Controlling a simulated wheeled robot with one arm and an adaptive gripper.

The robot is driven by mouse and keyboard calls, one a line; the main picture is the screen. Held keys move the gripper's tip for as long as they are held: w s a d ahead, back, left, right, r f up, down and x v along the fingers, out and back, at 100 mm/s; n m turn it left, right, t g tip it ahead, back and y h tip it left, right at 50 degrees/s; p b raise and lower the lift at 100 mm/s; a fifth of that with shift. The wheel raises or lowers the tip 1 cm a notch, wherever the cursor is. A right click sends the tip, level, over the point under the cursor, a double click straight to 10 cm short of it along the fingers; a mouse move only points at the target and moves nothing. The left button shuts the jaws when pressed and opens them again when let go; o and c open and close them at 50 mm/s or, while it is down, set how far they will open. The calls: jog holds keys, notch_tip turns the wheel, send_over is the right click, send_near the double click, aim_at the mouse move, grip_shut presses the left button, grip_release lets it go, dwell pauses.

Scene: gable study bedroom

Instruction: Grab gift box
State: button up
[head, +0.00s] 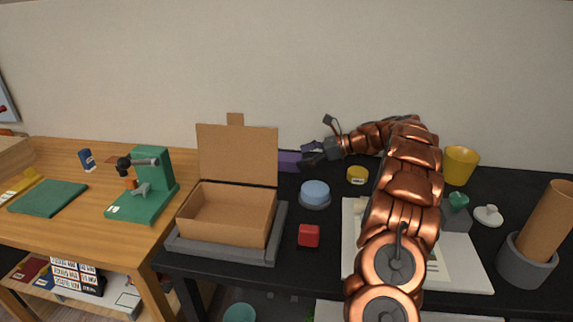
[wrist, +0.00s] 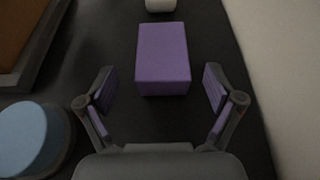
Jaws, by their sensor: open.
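A plain purple box, which I take to be the gift box, lies on the black tabletop against the back wall. In the head view the purple box (head: 289,161) is partly hidden behind the open cardboard lid. In the wrist view the purple box (wrist: 163,55) is whole, just ahead of my gripper. My gripper (head: 312,156) is open and empty, reaching left along the wall. In the wrist view my gripper (wrist: 161,88) has one finger on each side of the box's near end, with gaps on both sides.
A blue round object (head: 315,191) on a grey base, a yellow roll (head: 357,175) and a red cube (head: 308,235) are nearby. The wall (wrist: 283,75) is close on the right.

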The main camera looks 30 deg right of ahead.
aim_at(294, 157)
jog(key=shift+b+x, duration=0.4)
jog(key=shift+x, duration=2.35)
jog(key=shift+w+r, duration=0.1)
jog(key=shift+w, duration=0.05)
jog(key=shift+c, duration=0.4)
jog(key=c, duration=1.2)
